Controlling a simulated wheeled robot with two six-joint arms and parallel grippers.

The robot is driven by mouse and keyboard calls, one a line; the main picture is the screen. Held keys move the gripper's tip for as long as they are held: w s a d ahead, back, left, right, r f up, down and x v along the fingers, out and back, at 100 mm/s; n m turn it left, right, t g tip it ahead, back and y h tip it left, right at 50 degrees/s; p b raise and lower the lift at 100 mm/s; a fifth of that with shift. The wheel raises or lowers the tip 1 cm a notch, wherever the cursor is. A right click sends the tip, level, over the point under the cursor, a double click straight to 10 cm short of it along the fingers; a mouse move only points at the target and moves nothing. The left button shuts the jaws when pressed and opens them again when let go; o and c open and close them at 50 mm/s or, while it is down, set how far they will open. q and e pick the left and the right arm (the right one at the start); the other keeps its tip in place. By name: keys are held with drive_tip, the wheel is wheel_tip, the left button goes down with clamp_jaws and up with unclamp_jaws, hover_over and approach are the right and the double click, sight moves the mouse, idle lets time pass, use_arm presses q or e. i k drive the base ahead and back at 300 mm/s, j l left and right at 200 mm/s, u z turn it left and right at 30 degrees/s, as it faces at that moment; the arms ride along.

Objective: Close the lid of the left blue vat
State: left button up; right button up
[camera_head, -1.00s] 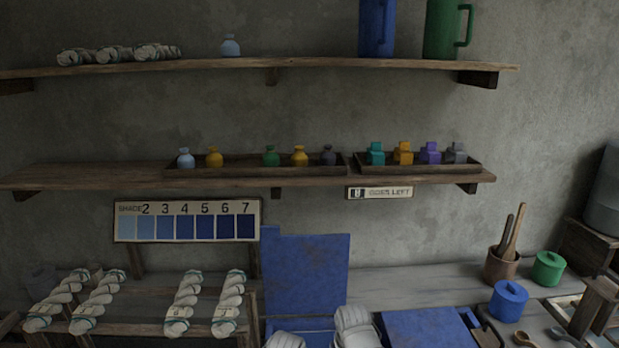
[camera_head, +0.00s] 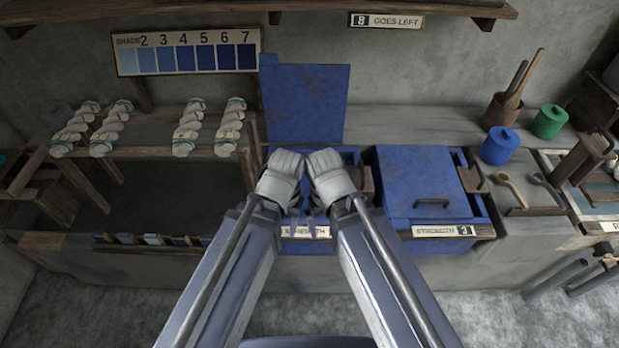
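The left blue vat (camera_head: 351,157) stands at the middle of the bench, with its blue lid (camera_head: 306,104) raised upright against the wall behind it. My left gripper (camera_head: 296,207) and my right gripper (camera_head: 313,208) are side by side in front of the vat opening and cover most of it. The wrists hide the fingers, so I cannot tell whether either is open or shut. The lid stands behind and above both grippers, apart from them. The vat's front label (camera_head: 306,232) is partly hidden by my arms.
A second blue vat with a closed lid (camera_head: 418,180) stands to the right. White yarn skeins (camera_head: 187,130) lie on a rack at the left. A blue pot (camera_head: 499,146), a green pot (camera_head: 549,121) and a wooden spoon (camera_head: 510,187) are at the right. A shade chart (camera_head: 187,52) hangs behind.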

sight(303, 103)
drive_tip(key=k+l+u, duration=0.15)
drive_tip(key=l, duration=0.15)
drive_tip(key=l+u, duration=0.15)
drive_tip(key=l, duration=0.2)
drive_tip(key=k+l+u, duration=0.15)
drive_tip(key=k+j+z, duration=0.25)
drive_tip(key=j, duration=0.3)
drive_tip(key=k+j+z, duration=0.25)
drive_tip(key=k+j, duration=0.2)
drive_tip(key=i+l, duration=0.35)
drive_tip(key=l, duration=0.15)
drive_tip(key=i+l, duration=0.65)
drive_tip(key=l, duration=0.3)
drive_tip(key=i+j+u, duration=0.05)
